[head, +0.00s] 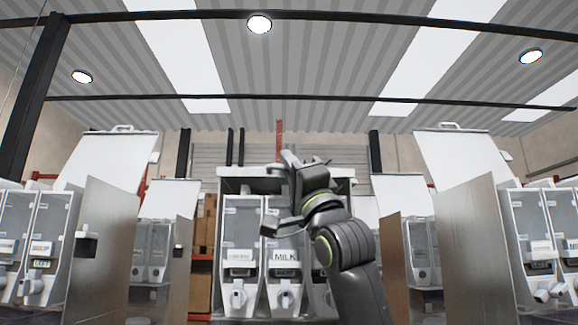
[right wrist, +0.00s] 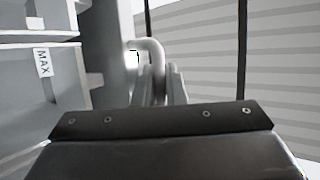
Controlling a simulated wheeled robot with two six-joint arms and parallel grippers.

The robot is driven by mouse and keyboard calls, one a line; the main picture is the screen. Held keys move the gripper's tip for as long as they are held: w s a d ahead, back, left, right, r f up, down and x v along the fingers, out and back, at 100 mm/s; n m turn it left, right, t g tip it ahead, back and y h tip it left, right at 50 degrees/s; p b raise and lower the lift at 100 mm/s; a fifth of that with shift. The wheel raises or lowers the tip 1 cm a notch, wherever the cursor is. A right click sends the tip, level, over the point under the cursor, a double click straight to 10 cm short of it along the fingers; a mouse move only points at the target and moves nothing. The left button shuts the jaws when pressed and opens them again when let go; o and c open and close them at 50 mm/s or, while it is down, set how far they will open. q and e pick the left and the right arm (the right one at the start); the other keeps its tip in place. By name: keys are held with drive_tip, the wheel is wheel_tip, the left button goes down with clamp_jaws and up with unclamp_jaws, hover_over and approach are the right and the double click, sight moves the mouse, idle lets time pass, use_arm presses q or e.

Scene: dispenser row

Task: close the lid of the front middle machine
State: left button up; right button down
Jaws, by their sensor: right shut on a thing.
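The front middle machine (head: 240,225) stands in the centre of the head view, with a MILK label on its front. A pale, thin edge at its top (head: 236,172) looks like its lid seen nearly edge-on; I cannot tell its exact angle. My right gripper (head: 291,163) is raised at the top of this machine, and my arm hides part of its right side. In the right wrist view, the gripper's fingers (right wrist: 158,88) are shut on a grey curved handle (right wrist: 148,48). My left gripper is not in view.
Machines with raised white lids stand at left (head: 108,160) and right (head: 465,160). Tall open door panels (head: 105,260) (head: 475,260) flank the middle space. Boxes (head: 203,230) sit on a rack behind. In the right wrist view, a MAX label (right wrist: 43,63) marks a grey container at left.

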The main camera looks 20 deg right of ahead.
drive_tip(key=shift+a+f, duration=0.1)
drive_tip(key=shift+f, duration=0.35)
drive_tip(key=c, duration=1.9)
unclamp_jaws()
drive_tip(key=shift+c, duration=0.2)
drive_tip(key=o, duration=0.4)
drive_tip(key=shift+o, duration=0.2)
drive_tip(key=shift+s+r, duration=0.1)
drive_tip(key=shift+r, duration=0.05)
